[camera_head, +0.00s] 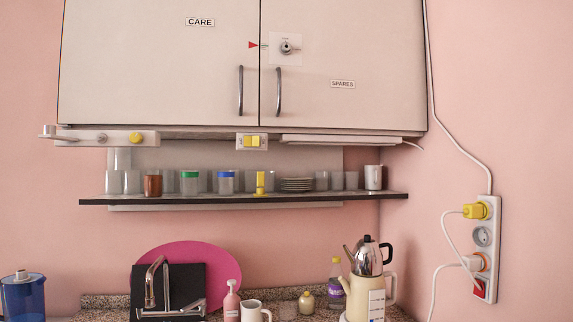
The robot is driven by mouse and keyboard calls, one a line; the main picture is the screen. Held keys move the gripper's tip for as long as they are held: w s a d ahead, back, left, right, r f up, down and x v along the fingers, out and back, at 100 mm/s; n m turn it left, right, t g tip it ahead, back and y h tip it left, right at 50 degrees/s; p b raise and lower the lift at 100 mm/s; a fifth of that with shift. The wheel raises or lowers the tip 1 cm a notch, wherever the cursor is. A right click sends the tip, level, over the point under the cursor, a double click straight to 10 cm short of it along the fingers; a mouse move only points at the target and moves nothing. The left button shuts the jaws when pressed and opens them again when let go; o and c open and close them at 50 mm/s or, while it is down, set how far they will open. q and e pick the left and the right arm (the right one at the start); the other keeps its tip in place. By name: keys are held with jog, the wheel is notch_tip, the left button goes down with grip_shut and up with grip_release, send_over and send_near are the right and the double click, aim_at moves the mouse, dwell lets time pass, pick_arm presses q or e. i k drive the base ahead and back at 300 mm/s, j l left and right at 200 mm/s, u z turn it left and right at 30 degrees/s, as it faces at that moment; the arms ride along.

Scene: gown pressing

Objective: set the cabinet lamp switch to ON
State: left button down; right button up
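The wall cabinet (160,70) fills the top of the head view, with both doors shut. Under its bottom edge, near the middle, is a small pale plate with a yellow switch (251,141); its markings are too small to read, so I cannot tell its setting. To its right, a long pale strip that looks like the lamp (345,139) runs under the cabinet, with a white cord at its right end. To the left, a grey bar (90,137) carries a round yellow knob (136,138). Neither of my grippers is in view.
A shelf (230,200) with jars, cups and plates hangs below the cabinet. A power strip (486,215) with plugs and a red switch (479,288) is on the right wall. A kettle (368,257), mug, bottles and tap stand below. Space before the cabinet looks clear.

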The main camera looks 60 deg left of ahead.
aim_at(249, 141)
jog(key=u, duration=2.1)
